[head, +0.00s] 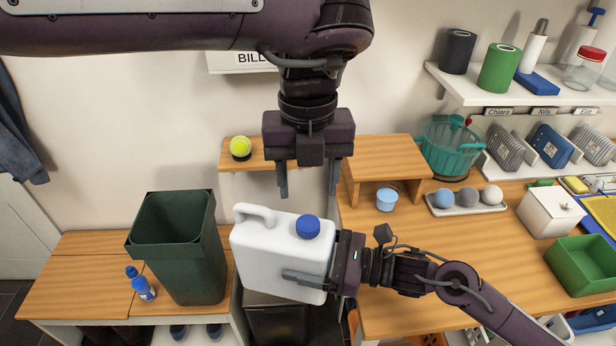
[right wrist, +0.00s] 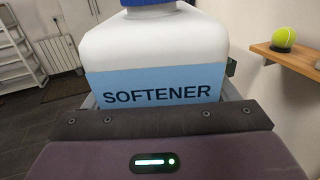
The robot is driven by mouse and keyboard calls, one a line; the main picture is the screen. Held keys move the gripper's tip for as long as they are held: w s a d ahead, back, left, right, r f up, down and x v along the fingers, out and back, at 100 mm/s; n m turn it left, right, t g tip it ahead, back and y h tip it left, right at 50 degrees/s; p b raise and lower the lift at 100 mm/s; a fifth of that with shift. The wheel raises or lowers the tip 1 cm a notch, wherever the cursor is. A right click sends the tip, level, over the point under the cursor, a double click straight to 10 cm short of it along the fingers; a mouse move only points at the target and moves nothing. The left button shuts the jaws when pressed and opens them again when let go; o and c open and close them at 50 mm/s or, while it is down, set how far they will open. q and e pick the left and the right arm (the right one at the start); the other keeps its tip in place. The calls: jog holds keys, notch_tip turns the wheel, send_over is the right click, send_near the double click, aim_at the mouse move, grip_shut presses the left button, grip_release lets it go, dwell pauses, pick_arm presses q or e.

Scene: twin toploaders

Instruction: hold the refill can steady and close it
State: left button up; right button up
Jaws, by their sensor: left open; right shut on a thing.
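The refill can (head: 275,245) is a white jug with a handle at its upper left, held in the air in the middle of the head view. A blue cap (head: 308,227) sits on its neck; I cannot tell how tight it is. My right gripper (head: 310,280) is shut on the can from the right. In the right wrist view the can (right wrist: 155,50) shows a light blue label reading SOFTENER, and the cap's lower edge is at the top. My left gripper (head: 309,178) is open and empty, pointing down above the cap, apart from it.
A dark green bin (head: 205,262) stands left of the can, with a blue bottle (head: 140,283) beside it. A small wooden riser (head: 385,157) and a light blue cup (head: 386,199) are on the table at right. A tennis ball (head: 240,147) rests on a wall shelf.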

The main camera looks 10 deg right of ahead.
aim_at(308, 223)
pick_arm(q)
jog(key=shift+f, duration=4)
jog(key=c, duration=1)
jog(key=o, duration=1.2)
jog(key=shift+c, duration=0.2)
notch_tip(308, 223, up, 12)
